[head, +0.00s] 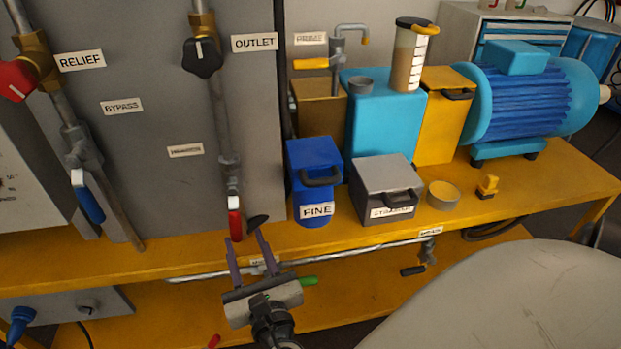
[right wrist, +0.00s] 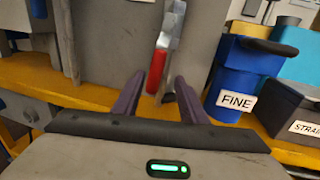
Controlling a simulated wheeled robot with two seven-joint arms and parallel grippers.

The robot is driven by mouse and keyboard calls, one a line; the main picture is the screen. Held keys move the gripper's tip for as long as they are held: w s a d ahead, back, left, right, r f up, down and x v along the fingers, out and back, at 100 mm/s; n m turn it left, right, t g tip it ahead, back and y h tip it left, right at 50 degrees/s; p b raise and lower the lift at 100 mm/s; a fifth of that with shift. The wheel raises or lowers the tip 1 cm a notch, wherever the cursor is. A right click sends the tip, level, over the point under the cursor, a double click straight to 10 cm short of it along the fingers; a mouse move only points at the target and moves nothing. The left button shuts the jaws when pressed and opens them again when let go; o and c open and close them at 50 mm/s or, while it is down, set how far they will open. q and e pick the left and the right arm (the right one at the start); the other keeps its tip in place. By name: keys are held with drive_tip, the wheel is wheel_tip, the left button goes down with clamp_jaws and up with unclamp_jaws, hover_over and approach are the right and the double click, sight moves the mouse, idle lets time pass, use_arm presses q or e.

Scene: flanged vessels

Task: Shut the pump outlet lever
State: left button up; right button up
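A vertical pipe (head: 222,115) runs down the grey panel beside the OUTLET label (head: 254,43), with a black knob (head: 203,57) at its top. A red lever (head: 235,222) hangs almost straight down from the valve at its lower end. The red lever also shows in the right wrist view (right wrist: 157,68). My right gripper (head: 244,237) is open and empty, its two purple fingers pointing at the lever's lower end. In the right wrist view the lever appears in line with the gap between the fingertips (right wrist: 158,78); contact cannot be told. My left gripper is out of view.
A blue FINE canister (head: 314,180) and a grey box (head: 383,188) stand right of the lever. A blue-handled valve (head: 88,198) hangs at left. A horizontal pipe (head: 350,253) runs below the yellow bench edge (head: 560,200). A small black piece (head: 258,220) lies beside the fingers.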

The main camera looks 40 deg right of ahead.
drive_tip(key=s+d+f+m+g, duration=0.3)
drive_tip(key=s+f+m+g, duration=0.1)
drive_tip(key=m, duration=0.5)
drive_tip(key=s+d+f+m+g, duration=0.3)
drive_tip(key=s+m, duration=0.3)
drive_tip(key=m, duration=0.3)
drive_tip(key=shift+s+d+f+g, duration=0.25)
drive_tip(key=shift+d+f+g, duration=0.1)
drive_tip(key=shift+d+g, duration=0.45)
